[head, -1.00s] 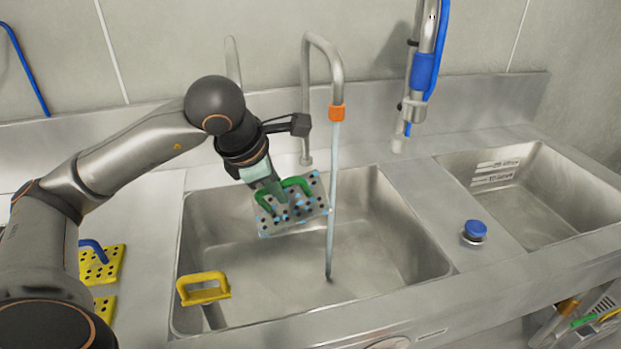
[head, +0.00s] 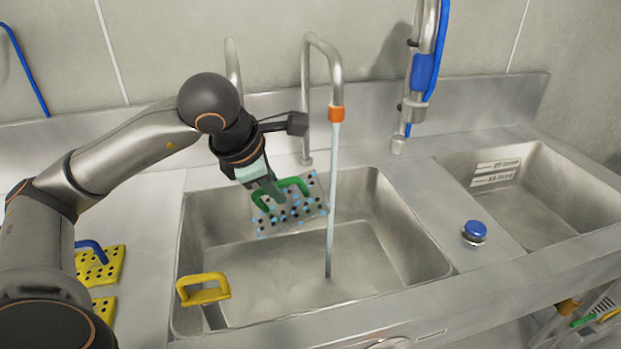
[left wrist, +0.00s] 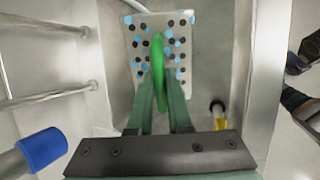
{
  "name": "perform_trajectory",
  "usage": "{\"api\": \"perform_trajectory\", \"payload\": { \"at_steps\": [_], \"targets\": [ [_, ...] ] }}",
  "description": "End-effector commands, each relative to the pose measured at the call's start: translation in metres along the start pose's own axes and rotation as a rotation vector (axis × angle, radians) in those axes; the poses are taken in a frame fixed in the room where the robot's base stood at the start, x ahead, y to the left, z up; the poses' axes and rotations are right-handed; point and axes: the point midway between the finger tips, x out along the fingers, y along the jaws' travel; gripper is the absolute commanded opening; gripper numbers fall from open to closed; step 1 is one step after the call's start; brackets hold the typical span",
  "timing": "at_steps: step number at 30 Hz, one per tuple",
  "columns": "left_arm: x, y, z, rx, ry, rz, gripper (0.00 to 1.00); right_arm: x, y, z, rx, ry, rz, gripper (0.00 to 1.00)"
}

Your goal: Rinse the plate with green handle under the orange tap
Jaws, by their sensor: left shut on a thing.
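The plate (head: 291,212) is pale with dark holes and blue spots, and has a green handle (head: 283,187). My left gripper (head: 273,190) is shut on the green handle and holds the plate tilted above the left basin. In the left wrist view the plate (left wrist: 143,62) lies beyond the fingers, which are on either side of the handle (left wrist: 158,68). The orange tap (head: 336,113) is running. Its water stream (head: 331,200) falls into the basin just right of the plate's right edge, close to it. My right gripper is not in view.
The left basin (head: 385,250) has free room around the stream. A yellow handle (head: 203,289) stands at its front left. Yellow perforated plates (head: 103,265) lie on the left counter. A blue knob (head: 475,230) sits between the basins. A blue-hosed sprayer (head: 423,70) hangs at right.

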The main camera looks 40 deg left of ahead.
Motion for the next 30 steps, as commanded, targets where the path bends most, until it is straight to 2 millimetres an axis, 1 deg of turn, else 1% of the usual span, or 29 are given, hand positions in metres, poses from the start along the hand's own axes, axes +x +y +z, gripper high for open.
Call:
{"api": "perform_trajectory", "payload": {
  "at_steps": [1,3,15,19,30],
  "targets": [
    [-0.007,0.000,-0.001,0.000,-0.002,0.005,0.00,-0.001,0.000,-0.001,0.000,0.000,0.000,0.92],
    [-0.013,-0.002,-0.003,0.000,-0.001,0.006,0.00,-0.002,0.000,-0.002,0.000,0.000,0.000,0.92],
    [-0.047,-0.012,-0.013,-0.002,-0.001,0.005,0.00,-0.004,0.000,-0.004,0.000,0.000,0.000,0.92],
    [-0.050,-0.014,-0.014,-0.001,0.000,0.003,0.00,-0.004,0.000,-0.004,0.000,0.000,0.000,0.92],
    [-0.050,-0.014,-0.014,-0.001,-0.001,0.003,0.00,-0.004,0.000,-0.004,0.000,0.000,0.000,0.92]
  ]
}}
